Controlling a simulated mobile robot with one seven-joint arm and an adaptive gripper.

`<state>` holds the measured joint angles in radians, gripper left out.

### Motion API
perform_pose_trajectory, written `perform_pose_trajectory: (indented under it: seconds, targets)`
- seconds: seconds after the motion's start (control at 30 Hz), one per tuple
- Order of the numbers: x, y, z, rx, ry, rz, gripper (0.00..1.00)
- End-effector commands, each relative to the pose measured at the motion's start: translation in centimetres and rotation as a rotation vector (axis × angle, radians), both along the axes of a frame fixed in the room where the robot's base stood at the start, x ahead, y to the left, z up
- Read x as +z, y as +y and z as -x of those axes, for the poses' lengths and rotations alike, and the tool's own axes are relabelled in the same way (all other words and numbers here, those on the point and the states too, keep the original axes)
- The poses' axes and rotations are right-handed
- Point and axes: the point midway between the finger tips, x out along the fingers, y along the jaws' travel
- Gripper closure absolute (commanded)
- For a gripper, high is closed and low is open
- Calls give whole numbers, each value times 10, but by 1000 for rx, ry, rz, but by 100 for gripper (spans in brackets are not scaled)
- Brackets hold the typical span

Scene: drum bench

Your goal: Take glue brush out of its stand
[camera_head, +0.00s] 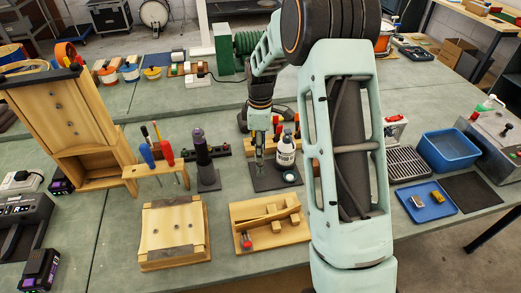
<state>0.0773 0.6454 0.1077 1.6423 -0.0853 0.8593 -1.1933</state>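My gripper (260,158) points down over a dark mat (262,184), just left of a white bottle (285,152) with a dark cap. The gripper is small in this view, and I cannot tell whether its fingers are open or shut. I cannot make out the glue brush for certain. A dark, tapered upright piece (202,150) on a flat dark base stands left of the gripper, apart from it; I cannot tell if this is the brush's stand. A small round white-topped item (290,177) sits on the mat beside the bottle.
A wooden rack (157,171) holds screwdrivers at left. A wooden block (172,232) and a wooden tray (268,240) lie in front. A blue bin (449,150) and blue tray (425,214) are at right. My arm hides part of the bench right of the bottle.

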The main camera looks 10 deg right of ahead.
Motion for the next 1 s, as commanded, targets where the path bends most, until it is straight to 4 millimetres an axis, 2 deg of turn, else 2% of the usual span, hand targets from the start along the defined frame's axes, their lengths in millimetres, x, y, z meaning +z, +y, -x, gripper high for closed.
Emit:
perform_pose_trajectory:
  seconds: [0.17, 0.4, 0.7, 1.0]
  targets:
    - [-18, 0, 0, -1, 1, 0, 68]
    - [-20, 0, 0, -1, -1, 0, 68]
    - [-20, -1, 0, -1, -1, 0, 100]
    - [-18, -1, 0, -1, -2, 0, 100]
